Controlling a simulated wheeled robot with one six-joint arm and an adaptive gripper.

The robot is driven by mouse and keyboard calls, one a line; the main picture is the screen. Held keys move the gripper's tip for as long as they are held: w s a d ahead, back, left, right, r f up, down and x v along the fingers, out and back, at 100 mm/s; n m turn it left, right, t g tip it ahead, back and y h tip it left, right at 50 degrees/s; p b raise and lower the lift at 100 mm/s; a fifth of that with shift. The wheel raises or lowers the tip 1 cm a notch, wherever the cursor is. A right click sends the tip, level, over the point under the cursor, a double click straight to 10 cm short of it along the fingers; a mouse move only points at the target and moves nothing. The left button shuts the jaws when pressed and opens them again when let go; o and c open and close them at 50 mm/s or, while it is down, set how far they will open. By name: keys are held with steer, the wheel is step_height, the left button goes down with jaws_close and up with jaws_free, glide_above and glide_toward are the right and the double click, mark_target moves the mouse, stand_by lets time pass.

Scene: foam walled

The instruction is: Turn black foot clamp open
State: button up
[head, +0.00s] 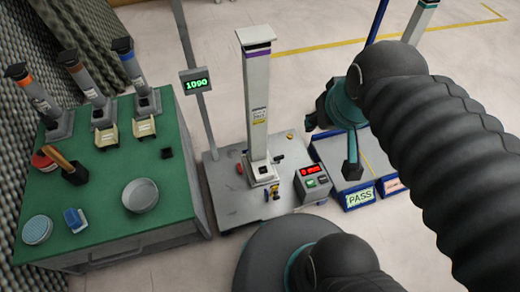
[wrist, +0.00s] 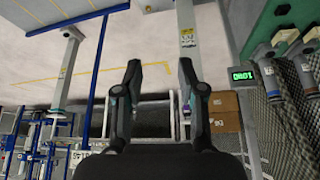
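A tall pale column (head: 257,100) stands upright on a grey floor plate (head: 225,200) in the head view. A small black clamp (head: 279,158) sits on the plate just right of the column's foot; its lever angle is too small to tell. A red clamp (head: 239,168) is at the left of the foot, and a yellow-and-black one (head: 272,193) is in front. My gripper (wrist: 160,78) is open and empty in the wrist view, its two black fingers wide apart. In the head view it hangs right of the column, apart from the clamps. The wrist view does not clearly show the clamps.
A control box (head: 312,183) with a red display stands at the plate's right front. A thin post carries a screen reading 1090 (head: 195,80). A green table (head: 100,190) with several posts is at left. Pale floor lies behind.

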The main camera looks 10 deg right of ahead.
steer(key=w+f+n+g, duration=0.1)
steer(key=w+f+n, duration=0.3)
steer(key=w, duration=0.7)
steer(key=n+g+p, duration=0.2)
steer(key=n+g, duration=0.3)
steer(key=n, duration=1.1)
glide_above(280, 156)
step_height(280, 156, down, 37)
step_height(280, 156, down, 14)
steer(key=shift+s+r, duration=0.1)
steer(key=shift+r, duration=0.05)
jaws_close()
